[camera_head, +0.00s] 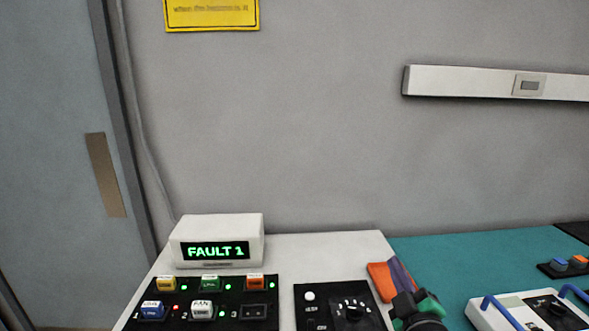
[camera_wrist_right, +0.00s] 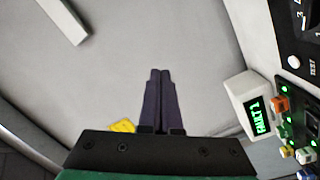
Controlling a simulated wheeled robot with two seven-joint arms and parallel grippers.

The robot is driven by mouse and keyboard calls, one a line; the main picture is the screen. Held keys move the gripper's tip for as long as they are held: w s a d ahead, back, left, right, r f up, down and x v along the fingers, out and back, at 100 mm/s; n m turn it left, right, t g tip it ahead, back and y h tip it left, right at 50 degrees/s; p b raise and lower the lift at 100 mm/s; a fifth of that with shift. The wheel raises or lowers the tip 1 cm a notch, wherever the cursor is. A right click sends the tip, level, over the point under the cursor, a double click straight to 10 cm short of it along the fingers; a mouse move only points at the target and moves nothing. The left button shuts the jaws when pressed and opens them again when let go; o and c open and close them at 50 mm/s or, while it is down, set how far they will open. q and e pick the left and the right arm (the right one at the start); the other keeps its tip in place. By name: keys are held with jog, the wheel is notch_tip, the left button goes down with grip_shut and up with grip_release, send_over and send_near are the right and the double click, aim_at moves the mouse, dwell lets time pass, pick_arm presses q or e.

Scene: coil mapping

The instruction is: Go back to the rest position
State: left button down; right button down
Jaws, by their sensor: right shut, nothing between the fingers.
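My right gripper (camera_head: 390,268) is at the lower right of the head view, in front of the white and teal worktops. Its fingers look orange and purple there, with a dark and green wrist below. In the right wrist view my right gripper (camera_wrist_right: 160,72) has its two dark fingers pressed together with nothing between them. It touches no object that I can see. My left gripper is in neither view.
A white display box (camera_head: 217,235) reads "FAULT 1". A black button panel (camera_head: 262,316) and a dial panel (camera_head: 312,318) lie in front of it. A white device with blue handles (camera_head: 510,303) is on the teal mat (camera_head: 450,260). A grey wall (camera_head: 300,130) stands behind.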

jog(key=s+d+f+m+g, duration=0.2)
jog(key=s+f+g, duration=0.1)
jog(key=f, duration=0.2)
jog(key=s+d+f+m+g+h, duration=0.1)
jog(key=s+f+m+g, duration=0.1)
jog(key=f, duration=0.3)
jog(key=s+d+f+m+g+h, duration=0.1)
jog(key=s+d+f+m+g, duration=0.1)
jog(key=f, duration=0.4)
jog(key=shift+s+d+m+g, duration=0.2)
jog(key=shift+s+g, duration=0.2)
jog(key=shift+s, duration=0.15)
jog(key=shift+s+d+m+g, duration=0.1)
jog(key=shift+s+m+g, duration=0.1)
jog(key=shift+s+g, duration=0.3)
jog(key=s+a+f+m+g+y, duration=0.1)
jog(key=s+a+f+g, duration=0.15)
jog(key=s+f, duration=0.3)
jog(key=s+a+f+g+y, duration=0.1)
jog(key=s+f+g+y, duration=0.1)
jog(key=s+f+g, duration=0.4)
jog(key=s+f, duration=0.2)
jog(key=f, duration=0.9)
jog(key=s+f, duration=0.2)
jog(key=f, duration=0.9)
jog(key=s+d+f, duration=0.3)
jog(key=s+f, duration=0.9)
jog(key=s, duration=0.4)
jog(key=shift+s+f+h, duration=0.15)
jog(key=shift+f+h, duration=0.15)
